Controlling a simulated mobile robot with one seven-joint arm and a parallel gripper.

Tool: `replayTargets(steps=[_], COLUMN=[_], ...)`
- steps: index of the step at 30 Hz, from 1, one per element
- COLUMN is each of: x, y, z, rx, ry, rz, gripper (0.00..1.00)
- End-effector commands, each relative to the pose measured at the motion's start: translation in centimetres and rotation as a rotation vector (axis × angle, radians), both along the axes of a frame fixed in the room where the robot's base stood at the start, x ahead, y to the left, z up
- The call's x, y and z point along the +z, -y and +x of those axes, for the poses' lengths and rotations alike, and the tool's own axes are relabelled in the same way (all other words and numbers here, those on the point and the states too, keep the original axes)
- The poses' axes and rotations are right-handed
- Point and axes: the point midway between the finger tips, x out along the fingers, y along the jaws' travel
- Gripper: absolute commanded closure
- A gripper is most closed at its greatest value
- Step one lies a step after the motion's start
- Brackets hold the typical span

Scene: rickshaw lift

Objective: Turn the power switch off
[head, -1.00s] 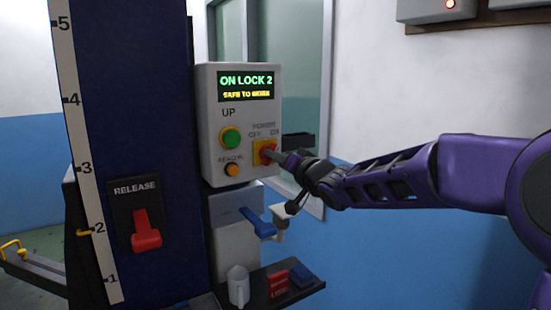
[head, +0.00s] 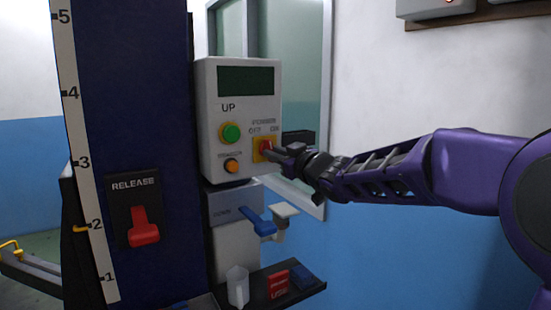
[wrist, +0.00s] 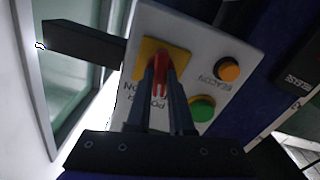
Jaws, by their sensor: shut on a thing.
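The power switch (head: 265,147) is a red knob on a yellow plate at the lower right of the white control box (head: 240,100). The box's display (head: 246,81) is dark. My gripper (head: 274,153) comes in from the right and is at the switch. In the wrist view the red knob (wrist: 160,66) sits between the two dark fingers of my gripper (wrist: 161,78), which are shut on it. The fingers partly hide the knob, so its exact angle is hard to read.
Left of the switch are a green UP button (head: 230,133) and an orange button (head: 232,166). Below are a blue lever (head: 257,220) and a shelf (head: 310,290) with small items. A red release lever (head: 143,228) is on the blue column. A dark block (wrist: 85,42) juts out beside the box.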

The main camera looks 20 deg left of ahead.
Motion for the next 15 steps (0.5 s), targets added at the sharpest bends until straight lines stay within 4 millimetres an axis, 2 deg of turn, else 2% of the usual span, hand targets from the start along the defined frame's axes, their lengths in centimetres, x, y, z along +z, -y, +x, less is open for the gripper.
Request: replayTargets(steps=[15], x=[-0.15], y=[-0.06], z=[-0.05], rx=[0.001], ry=[0.284], rz=[-0.243], gripper=[1.00])
